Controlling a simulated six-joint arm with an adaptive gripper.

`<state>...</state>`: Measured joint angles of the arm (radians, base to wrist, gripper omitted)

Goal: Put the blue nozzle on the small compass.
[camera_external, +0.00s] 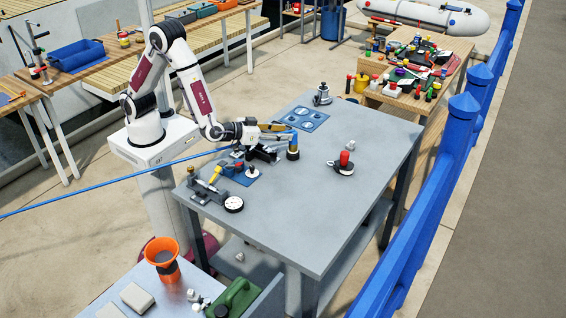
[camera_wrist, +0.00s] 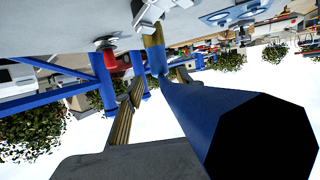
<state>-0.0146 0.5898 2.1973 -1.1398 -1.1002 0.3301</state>
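The blue nozzle (camera_wrist: 205,110) fills the right of the wrist view, with a dark wide end close to the camera and its narrow end towards a brass-coloured part. In the external view the blue nozzle (camera_external: 293,138) shows small at my gripper (camera_external: 286,134), above a dark and tan round base. In the wrist view the fingers (camera_wrist: 158,83) lie on either side of the nozzle's narrow part; whether they press on it is unclear. A white-faced round dial with a dark rim, which looks like the small compass (camera_external: 234,204), lies near the table's left front edge.
The grey table (camera_external: 290,225) is clear at the front and right. A red cylinder (camera_external: 344,160) stands on a dark disc to the right. A blue plate with round recesses (camera_external: 302,118) lies at the back. Tools and fittings (camera_external: 208,185) crowd the left edge. A blue fence (camera_external: 445,160) runs beyond the right side.

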